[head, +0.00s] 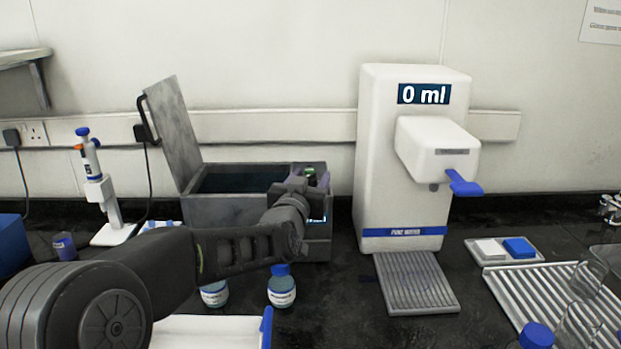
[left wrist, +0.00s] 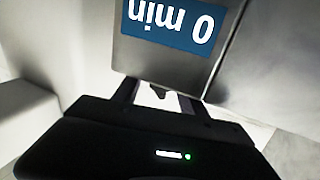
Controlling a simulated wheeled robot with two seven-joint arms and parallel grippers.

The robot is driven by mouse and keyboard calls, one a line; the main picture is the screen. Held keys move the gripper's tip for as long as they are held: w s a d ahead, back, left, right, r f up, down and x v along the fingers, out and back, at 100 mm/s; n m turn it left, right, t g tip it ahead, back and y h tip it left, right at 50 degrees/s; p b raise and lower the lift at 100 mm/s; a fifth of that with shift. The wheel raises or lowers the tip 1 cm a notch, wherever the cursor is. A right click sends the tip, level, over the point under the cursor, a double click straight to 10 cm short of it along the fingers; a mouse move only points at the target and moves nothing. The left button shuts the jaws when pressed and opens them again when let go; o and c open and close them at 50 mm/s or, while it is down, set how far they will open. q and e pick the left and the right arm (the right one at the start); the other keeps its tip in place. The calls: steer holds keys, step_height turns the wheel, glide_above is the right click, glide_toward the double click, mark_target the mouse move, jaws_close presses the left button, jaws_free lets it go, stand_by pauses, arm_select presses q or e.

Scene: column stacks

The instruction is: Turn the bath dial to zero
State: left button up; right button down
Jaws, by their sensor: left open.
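The bath (head: 220,225) is a grey metal box with its lid (head: 175,130) raised. My left gripper (head: 308,180) is at the right end of its front, with the arm crossing before it. In the left wrist view the blue display (left wrist: 172,22) on the bath's face reads "0 min", upside down. The two fingers of my left gripper (left wrist: 163,97) are spread below the display, with a small dark shape between them. I cannot tell whether that is the dial. In the head view the dial is hidden behind my gripper. My right gripper is not in view.
A white water dispenser (head: 400,180) reading "0 ml" stands close right of the bath, with a drip tray (head: 417,283) before it. Blue-capped bottles (head: 282,287) stand in front of the bath. A pipette on a stand (head: 98,190) is at the left.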

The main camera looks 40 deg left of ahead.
arm_select(q)
jaws_close()
stand_by(0.4)
steer(key=shift+n+y, duration=0.3)
steer(key=shift+y, duration=0.1)
steer(key=n+g+y+p, duration=0.1)
steer(key=y+p, duration=0.1)
steer(key=n+g+y+p, duration=0.1)
steer(key=n+g+y, duration=0.1)
steer(key=shift+w+d+r+p, duration=0.1)
steer(key=shift+d+r+p, duration=0.05)
steer(key=shift+p, duration=0.25)
steer(key=shift+n+g+y+p, duration=0.45)
steer(key=shift+n+g+y, duration=0.45)
steer(key=shift+g, duration=0.1)
steer(key=shift+n+g+y+p, duration=0.4)
steer(key=shift+n+g+y, duration=0.7)
steer(key=shift+g, duration=0.5)
